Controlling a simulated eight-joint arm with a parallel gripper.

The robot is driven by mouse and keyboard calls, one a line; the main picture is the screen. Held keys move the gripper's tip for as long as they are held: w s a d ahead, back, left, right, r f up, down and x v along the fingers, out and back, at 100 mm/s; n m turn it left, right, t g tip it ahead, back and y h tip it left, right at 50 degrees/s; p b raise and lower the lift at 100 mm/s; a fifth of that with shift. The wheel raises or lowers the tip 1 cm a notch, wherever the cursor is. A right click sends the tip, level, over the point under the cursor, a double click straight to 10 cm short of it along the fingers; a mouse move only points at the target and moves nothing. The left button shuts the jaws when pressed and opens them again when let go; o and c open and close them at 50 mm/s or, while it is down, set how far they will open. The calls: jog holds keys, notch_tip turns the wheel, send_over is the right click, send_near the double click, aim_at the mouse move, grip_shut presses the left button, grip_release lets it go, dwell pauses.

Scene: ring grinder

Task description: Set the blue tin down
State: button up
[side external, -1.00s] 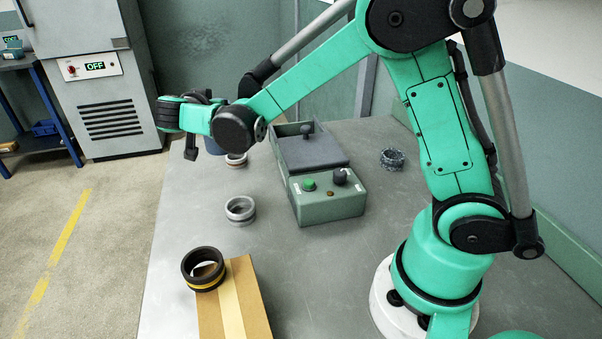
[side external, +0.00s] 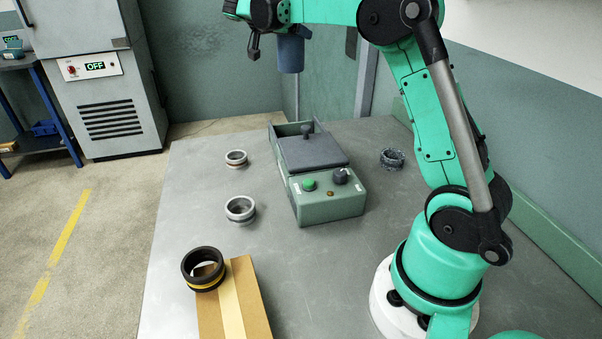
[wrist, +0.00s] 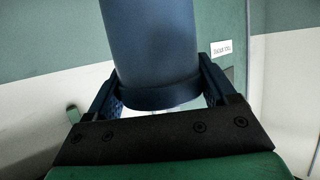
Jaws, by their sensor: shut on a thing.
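The blue tin (side external: 290,54) is held in the air above the far part of the grey table (side external: 190,260), over the back of the grinder. My gripper is shut on the tin. In the wrist view the tin (wrist: 153,50) stands out from between the two fingers of my gripper (wrist: 160,97). In the side view the fingers are largely hidden near the top edge of the picture.
A green grinder (side external: 325,203) with a dark lid sits mid-table. Two metal rings (side external: 240,210) (side external: 236,158) lie left of it, and a dark ring (side external: 391,159) lies right. The table's left side has free room.

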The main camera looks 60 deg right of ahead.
jog(key=s+d+m+g, duration=0.45)
jog(key=s+d, duration=0.45)
jog(key=d, duration=0.4)
jog(key=shift+n+y, duration=0.25)
jog(key=shift+y, duration=0.15)
jog(key=shift+s+f, duration=0.15)
jog(key=shift+f, duration=10.05)
jog(key=o, duration=1.3)
jog(key=shift+f, duration=0.1)
